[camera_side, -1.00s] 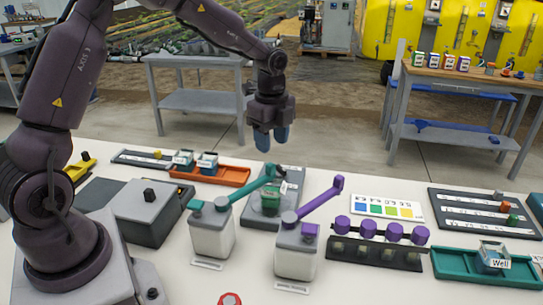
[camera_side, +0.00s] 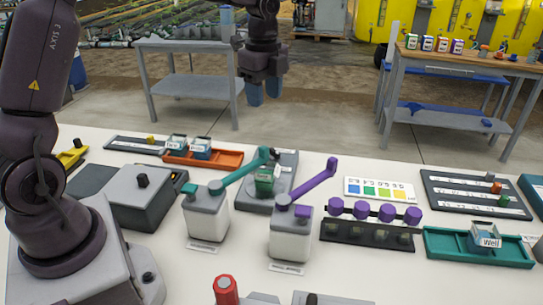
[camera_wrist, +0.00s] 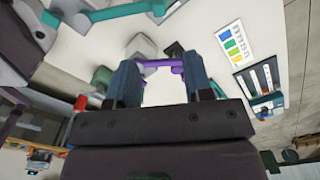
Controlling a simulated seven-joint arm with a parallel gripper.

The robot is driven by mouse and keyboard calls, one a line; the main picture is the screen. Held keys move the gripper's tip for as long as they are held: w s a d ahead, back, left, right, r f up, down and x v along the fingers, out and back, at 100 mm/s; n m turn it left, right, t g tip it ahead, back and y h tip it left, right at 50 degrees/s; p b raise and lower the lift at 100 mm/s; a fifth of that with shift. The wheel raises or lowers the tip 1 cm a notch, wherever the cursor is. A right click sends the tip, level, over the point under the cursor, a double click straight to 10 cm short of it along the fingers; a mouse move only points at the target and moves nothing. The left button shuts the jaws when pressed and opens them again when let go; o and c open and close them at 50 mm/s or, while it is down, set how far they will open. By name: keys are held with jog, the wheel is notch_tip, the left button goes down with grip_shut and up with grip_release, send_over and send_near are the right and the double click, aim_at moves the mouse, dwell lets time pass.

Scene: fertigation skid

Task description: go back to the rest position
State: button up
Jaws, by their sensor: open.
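My gripper (camera_side: 263,92) hangs with its blue fingers pointing down, high above the far side of the white table, apart from everything on it. In the wrist view its two blue fingers (camera_wrist: 164,84) stand apart with nothing between them, so it is open and empty. Below it, a green-filled container (camera_side: 265,181) sits on a grey stand, with the teal arm of a dosing bottle (camera_side: 205,215) reaching over it. A second bottle with a purple arm (camera_side: 291,232) stands to its right.
An orange tray (camera_side: 232,160) holds small containers at the left. A teal tray (camera_side: 460,246) with a container marked Well is at the right. A colour chart (camera_side: 383,190), a row of purple-capped vials (camera_side: 367,235) and a slotted dark rack (camera_side: 475,193) stand right. Air around my gripper is free.

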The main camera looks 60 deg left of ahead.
jog(key=s+d+r+n+t, duration=0.2)
jog(key=s+d+r+n, duration=0.2)
jog(key=s+n, duration=0.3)
jog(key=s+d+r+n+t, duration=0.3)
jog(key=s+n, duration=0.5)
jog(key=s, duration=0.7)
jog(key=shift+s+d+r+t, duration=0.3)
jog(key=shift+s+d+r, duration=0.05)
jog(key=shift+d+r, duration=0.2)
